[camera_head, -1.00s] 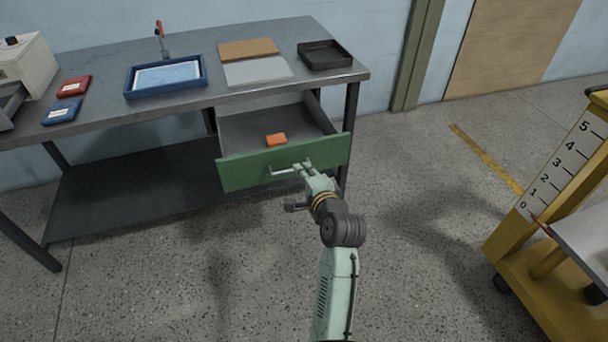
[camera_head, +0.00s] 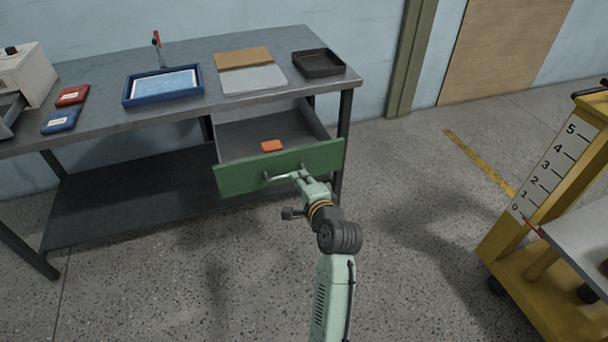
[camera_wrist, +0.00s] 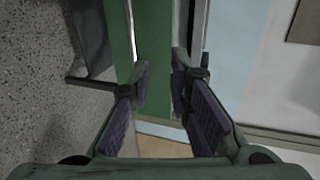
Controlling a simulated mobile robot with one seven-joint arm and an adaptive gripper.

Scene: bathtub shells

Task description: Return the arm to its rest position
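My gripper (camera_head: 300,178) is at the right end of the drawer handle (camera_head: 280,177), in front of the green drawer front (camera_head: 235,178). The green drawer front (camera_wrist: 152,25) lies beyond the fingers. A dark bar, likely the handle, shows left of the left finger. I cannot tell whether the fingers touch the handle. My arm reaches forward and low from the bottom of the head view.
The drawer is pulled out, with an orange block (camera_head: 271,146) inside. The workbench (camera_head: 110,116) carries a blue tray (camera_head: 128,98), a black tray (camera_head: 318,63) and several other items. A yellow cart (camera_head: 520,268) stands at right. The floor between is clear.

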